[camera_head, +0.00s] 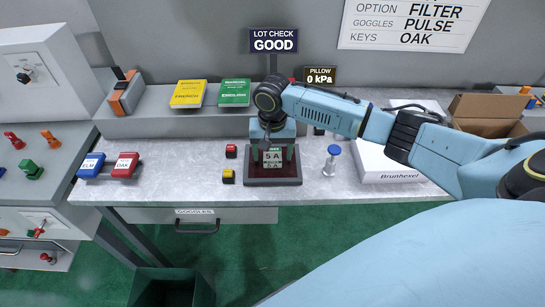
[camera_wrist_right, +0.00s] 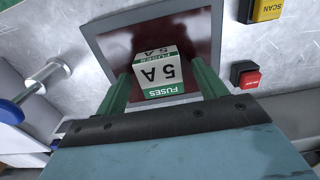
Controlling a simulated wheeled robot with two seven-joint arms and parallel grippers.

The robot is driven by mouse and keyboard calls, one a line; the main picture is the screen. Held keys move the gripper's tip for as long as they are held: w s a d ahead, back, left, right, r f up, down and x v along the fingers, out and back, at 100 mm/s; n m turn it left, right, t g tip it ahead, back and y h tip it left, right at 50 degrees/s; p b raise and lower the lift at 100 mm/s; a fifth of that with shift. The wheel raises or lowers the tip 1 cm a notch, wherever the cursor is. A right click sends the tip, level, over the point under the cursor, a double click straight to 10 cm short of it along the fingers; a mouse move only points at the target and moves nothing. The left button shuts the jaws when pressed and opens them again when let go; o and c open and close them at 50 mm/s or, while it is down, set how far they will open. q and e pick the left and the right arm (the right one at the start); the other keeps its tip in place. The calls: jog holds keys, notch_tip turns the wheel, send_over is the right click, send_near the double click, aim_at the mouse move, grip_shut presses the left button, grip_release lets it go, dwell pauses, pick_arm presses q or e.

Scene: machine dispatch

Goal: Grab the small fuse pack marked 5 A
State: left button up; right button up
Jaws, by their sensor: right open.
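The small fuse pack (camera_head: 274,158) is a white box with green bands, marked "5 A" and "FUSES". It sits on a dark red tray with a grey rim (camera_head: 272,182), and it also shows in the right wrist view (camera_wrist_right: 160,73). My right gripper (camera_head: 273,153) is over the tray with its green fingers apart, one on each side of the pack. In the right wrist view, my right gripper (camera_wrist_right: 161,70) shows gaps between both fingers and the pack. My left gripper is not in view.
A red button (camera_head: 231,151) and a yellow button (camera_head: 228,176) stand left of the tray. A plunger with a blue top (camera_head: 332,158) and a white box (camera_head: 385,165) are to the right. Blue and red key blocks (camera_head: 125,165) lie at the left.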

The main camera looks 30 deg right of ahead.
jog(key=shift+f, duration=0.3)
jog(key=shift+r, duration=0.1)
jog(key=c, duration=1.1)
